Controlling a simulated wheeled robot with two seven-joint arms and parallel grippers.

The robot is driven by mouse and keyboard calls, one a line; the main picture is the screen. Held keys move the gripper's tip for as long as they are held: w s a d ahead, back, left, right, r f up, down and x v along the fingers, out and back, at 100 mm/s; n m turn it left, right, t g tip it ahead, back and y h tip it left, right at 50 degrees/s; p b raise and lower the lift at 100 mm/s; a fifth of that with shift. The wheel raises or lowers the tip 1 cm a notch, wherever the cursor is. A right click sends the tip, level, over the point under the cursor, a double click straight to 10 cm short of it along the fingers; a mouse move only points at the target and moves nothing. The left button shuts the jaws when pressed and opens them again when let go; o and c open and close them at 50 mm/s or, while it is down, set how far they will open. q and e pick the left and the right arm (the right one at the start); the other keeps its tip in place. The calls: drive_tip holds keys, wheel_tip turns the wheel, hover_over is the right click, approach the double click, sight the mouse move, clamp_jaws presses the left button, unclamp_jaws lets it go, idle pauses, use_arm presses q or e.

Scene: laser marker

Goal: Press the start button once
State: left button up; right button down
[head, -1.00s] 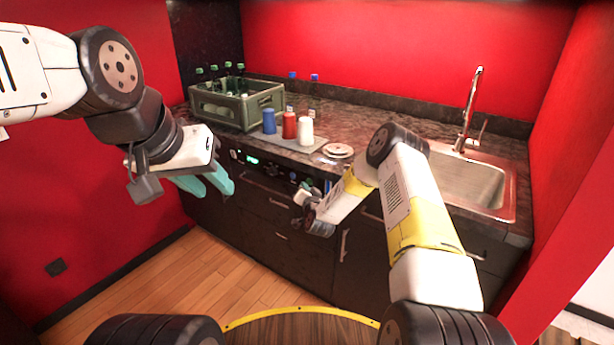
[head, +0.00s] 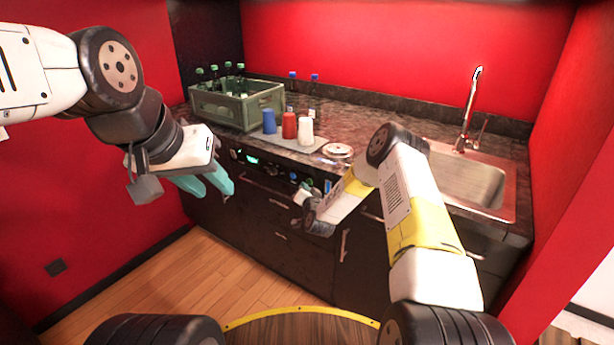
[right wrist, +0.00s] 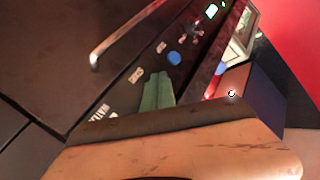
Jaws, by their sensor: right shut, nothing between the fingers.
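The dark control panel (head: 268,169) runs along the front of the counter, with a lit green display (head: 252,160). In the right wrist view the panel shows a lit display (right wrist: 212,11), a star-shaped knob (right wrist: 191,33), a round blue button (right wrist: 174,58) and small white symbols. I cannot read which control is the start button. My right gripper (right wrist: 158,88) is shut and empty, its teal fingertips close to the blue button; contact cannot be told. In the head view my right wrist largely hides it. My left gripper (head: 207,184) is open and empty, left of the panel.
A sink (head: 460,181) is at right. Drawer handles stick out below the panel.

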drive_tip(key=shift+w+d, duration=0.25)
drive_tip(key=shift+w, duration=0.1)
drive_tip(key=shift+w+d, duration=0.25)
drive_tip(key=shift+w, duration=0.05)
idle(1.0)
drive_tip(key=shift+s+a, duration=0.45)
drive_tip(key=shift+s, duration=0.2)
drive_tip(key=shift+s+a, duration=0.75)
drive_tip(key=shift+s, duration=0.25)
drive_tip(key=shift+s+a, duration=0.75)
drive_tip(key=shift+s, duration=0.25)
